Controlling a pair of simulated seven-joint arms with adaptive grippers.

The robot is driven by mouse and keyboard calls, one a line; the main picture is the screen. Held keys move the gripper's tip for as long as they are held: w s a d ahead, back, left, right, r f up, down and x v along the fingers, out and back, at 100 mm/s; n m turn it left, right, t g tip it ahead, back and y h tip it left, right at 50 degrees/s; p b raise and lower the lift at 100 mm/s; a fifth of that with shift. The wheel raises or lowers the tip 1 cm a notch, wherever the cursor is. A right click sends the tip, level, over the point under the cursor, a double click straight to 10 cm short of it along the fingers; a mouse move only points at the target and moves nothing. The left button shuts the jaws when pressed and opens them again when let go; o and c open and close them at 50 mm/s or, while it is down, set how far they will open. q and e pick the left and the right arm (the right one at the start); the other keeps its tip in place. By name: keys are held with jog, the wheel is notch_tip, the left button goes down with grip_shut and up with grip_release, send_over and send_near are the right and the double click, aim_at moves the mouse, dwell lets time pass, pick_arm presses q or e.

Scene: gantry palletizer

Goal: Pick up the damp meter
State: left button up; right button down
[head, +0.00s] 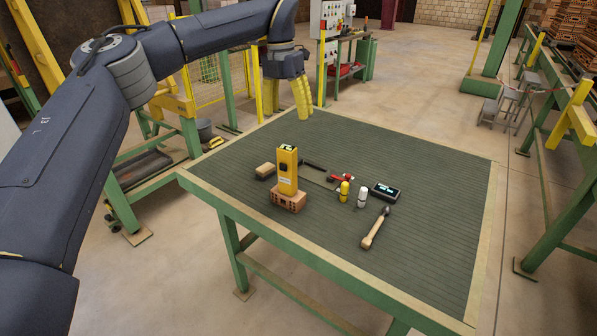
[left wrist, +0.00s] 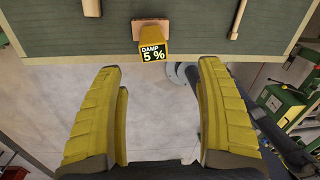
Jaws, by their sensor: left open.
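The damp meter (head: 287,176) is a yellow upright box with a dark button. It stands on a small reddish brick (head: 289,201) on the green-topped table. In the left wrist view the damp meter (left wrist: 153,46) shows its top display, reading "DAMP 5 %", with part of the brick behind it. My left gripper (head: 287,112) has yellow fingers and hangs near the table's far left edge, behind the meter in the head view. In the left wrist view its fingers (left wrist: 160,75) are wide apart with nothing between them, and the meter lies beyond the tips. My right gripper is not in view.
Near the meter lie a wooden block (head: 265,171), a black-handled tool (head: 313,165) and a red-handled tool (head: 341,177). To its right are a yellow bottle (head: 344,190), a white bottle (head: 362,197), a dark display device (head: 385,191) and a wooden-handled hammer (head: 374,229). The table's right side is clear.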

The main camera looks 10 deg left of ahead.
aim_at(287, 163)
pick_arm(q)
jog(key=shift+y, duration=0.5)
jog(key=f, duration=1.6)
jog(key=shift+s+a+f, duration=0.15)
jog(key=shift+s+a, duration=0.05)
jog(key=shift+s, duration=0.1)
jog(key=shift+c, duration=0.5)
jog(key=c, duration=1.4)
